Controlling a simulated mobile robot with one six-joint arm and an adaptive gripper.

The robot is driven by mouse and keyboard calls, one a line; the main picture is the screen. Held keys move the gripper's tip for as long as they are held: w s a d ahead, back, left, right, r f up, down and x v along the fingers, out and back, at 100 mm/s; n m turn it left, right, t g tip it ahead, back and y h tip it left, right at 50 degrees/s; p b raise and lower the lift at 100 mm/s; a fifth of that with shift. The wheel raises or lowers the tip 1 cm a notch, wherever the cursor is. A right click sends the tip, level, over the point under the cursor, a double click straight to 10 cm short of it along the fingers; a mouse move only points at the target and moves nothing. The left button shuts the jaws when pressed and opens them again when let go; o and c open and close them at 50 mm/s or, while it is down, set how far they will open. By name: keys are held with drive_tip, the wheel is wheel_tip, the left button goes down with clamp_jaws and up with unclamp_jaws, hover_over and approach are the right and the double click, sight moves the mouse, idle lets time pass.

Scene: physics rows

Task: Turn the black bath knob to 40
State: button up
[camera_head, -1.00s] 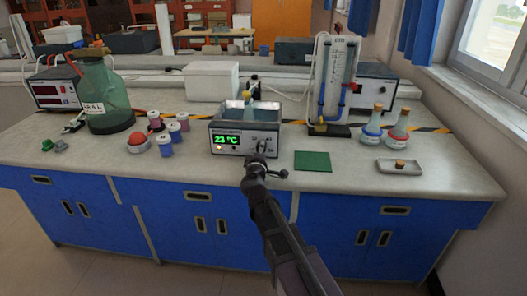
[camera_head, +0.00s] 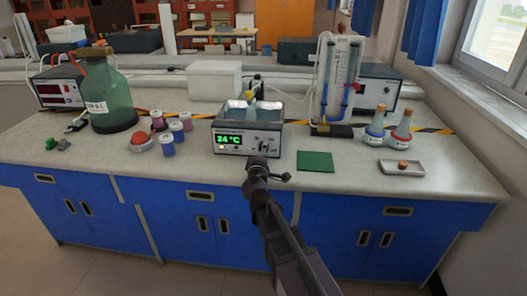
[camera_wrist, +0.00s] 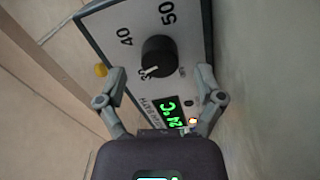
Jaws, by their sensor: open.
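The water bath (camera_head: 230,150) stands on the bench with its front panel facing me, and its green display (camera_head: 228,139) reads 24 °C. The black bath knob (camera_wrist: 158,54) is in the upper middle of the wrist view. Its white pointer mark is close to the partly covered 30; the 40 and 50 labels lie further round the dial. My gripper (camera_wrist: 159,78) is open, with one finger on each side of the knob in the picture. No contact with the knob shows. In the head view, my gripper (camera_head: 257,162) is in front of the bath panel.
A green mat (camera_head: 315,161) lies right of the bath. Further right are two flasks (camera_head: 374,132) and a small tray (camera_head: 388,170). Several small jars (camera_head: 179,132) and a big green bottle (camera_head: 108,103) stand to the left. The bench front just before the bath is clear.

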drive_tip(key=s, duration=1)
drive_tip(key=shift+s+a, duration=0.15)
drive_tip(key=shift+s, duration=0.05)
drive_tip(key=shift+a, duration=0.1)
